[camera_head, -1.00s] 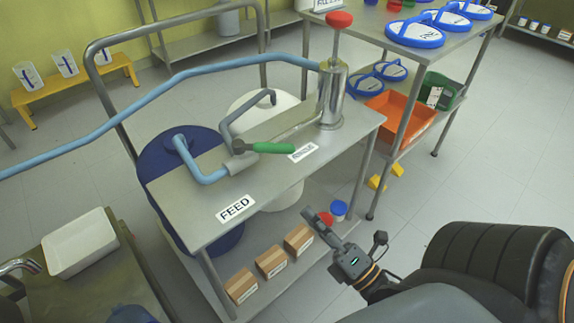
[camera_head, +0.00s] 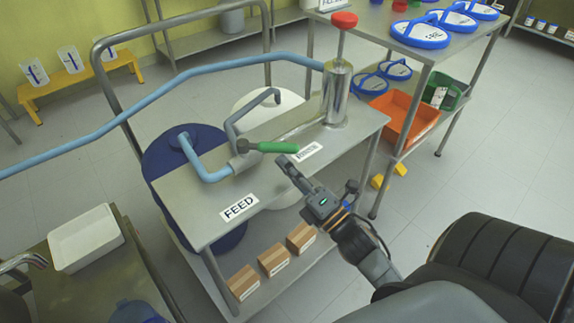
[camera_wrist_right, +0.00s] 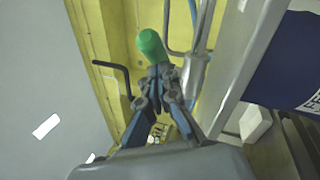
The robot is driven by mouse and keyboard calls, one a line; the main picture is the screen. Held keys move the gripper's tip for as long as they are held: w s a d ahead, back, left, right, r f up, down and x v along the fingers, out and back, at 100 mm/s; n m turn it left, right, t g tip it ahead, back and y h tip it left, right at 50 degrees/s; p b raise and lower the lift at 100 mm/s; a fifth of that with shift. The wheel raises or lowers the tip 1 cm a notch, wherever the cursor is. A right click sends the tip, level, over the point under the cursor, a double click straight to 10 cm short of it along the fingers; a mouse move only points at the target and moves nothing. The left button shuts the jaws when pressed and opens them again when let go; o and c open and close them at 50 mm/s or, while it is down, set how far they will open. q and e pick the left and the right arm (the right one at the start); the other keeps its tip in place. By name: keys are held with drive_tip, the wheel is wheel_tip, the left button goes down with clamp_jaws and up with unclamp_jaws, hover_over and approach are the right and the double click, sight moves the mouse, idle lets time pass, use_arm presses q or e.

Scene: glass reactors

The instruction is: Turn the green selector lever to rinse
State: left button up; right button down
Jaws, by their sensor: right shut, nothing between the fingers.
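The green selector lever (camera_head: 272,147) sits on the steel bench top and points right, its free end just short of a small white label (camera_head: 307,152) that is hard to read. The FEED label (camera_head: 239,207) lies nearer the front left. My right gripper (camera_head: 284,161) is shut and empty, its tips just below and in front of the lever's green end. In the right wrist view the green handle (camera_wrist_right: 151,44) shows just beyond the fingertips (camera_wrist_right: 164,74); whether they touch I cannot tell. My left gripper is not in view.
A light blue hose (camera_head: 150,100) and grey bent pipes (camera_head: 231,125) rise around the lever. A steel cylinder with a red knob (camera_head: 343,20) stands at the back right of the bench. Boxes (camera_head: 273,260) sit on the lower shelf. A white tray (camera_head: 86,238) lies at left.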

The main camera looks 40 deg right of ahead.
sight(292, 149)
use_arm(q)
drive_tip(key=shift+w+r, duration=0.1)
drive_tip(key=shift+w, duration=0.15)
use_arm(e)
drive_tip(key=shift+d, duration=0.1)
